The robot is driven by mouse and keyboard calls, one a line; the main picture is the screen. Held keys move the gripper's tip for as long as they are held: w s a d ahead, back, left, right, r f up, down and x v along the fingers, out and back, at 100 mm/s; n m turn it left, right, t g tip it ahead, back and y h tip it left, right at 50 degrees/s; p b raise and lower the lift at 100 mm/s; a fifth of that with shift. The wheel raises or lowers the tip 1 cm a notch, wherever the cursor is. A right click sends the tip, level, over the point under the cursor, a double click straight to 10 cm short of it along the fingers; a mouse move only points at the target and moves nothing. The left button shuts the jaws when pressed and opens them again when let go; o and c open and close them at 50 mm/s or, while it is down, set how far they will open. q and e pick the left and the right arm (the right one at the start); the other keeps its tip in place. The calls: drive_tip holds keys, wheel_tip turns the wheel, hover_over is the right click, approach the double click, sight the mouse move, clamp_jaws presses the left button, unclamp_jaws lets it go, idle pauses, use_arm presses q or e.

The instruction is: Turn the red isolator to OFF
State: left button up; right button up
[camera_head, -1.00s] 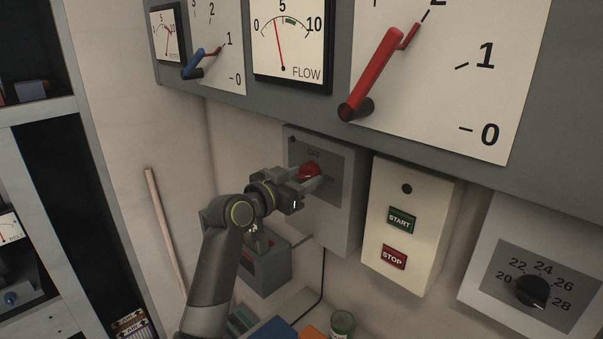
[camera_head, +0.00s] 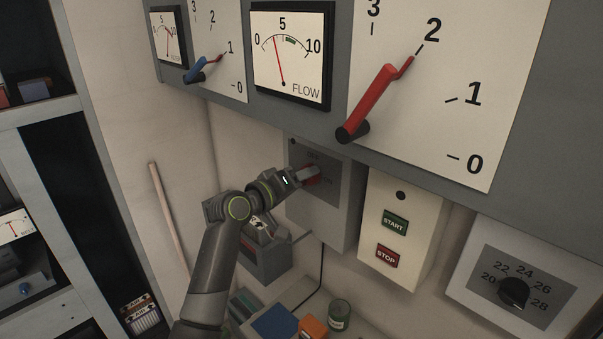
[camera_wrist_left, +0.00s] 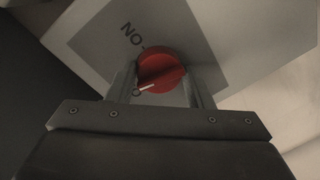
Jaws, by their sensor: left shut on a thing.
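The red isolator (camera_head: 311,175) is a round knob on a grey plate on the front of a grey wall box (camera_head: 330,209). My left gripper (camera_head: 305,176) is shut on it, one finger on each side, as the left wrist view also shows. In that view, the knob (camera_wrist_left: 160,70) has a white pointer line at its lower left, directed at a partly hidden letter like an O. The ON mark (camera_wrist_left: 131,33) stands clear of the pointer, up and to the left. In the head view, the fingers hide much of the plate's lettering. My right gripper is not in view.
A cream START/STOP box (camera_head: 403,225) stands just right of the isolator box. A grey panel overhead carries a large red lever (camera_head: 370,103) and a FLOW gauge (camera_head: 291,50). A black dial (camera_head: 513,292) is at the far right. A bench with small items lies below.

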use_arm(q)
drive_tip(key=shift+n, duration=1.2)
drive_tip(key=shift+r, duration=0.1)
drive_tip(key=o, duration=1)
drive_tip(key=shift+c, duration=0.2)
drive_tip(key=b+v, duration=0.5)
drive_tip(key=v, duration=1.2)
drive_tip(key=shift+a+b, duration=0.25)
drive_tip(key=shift+b, duration=0.05)
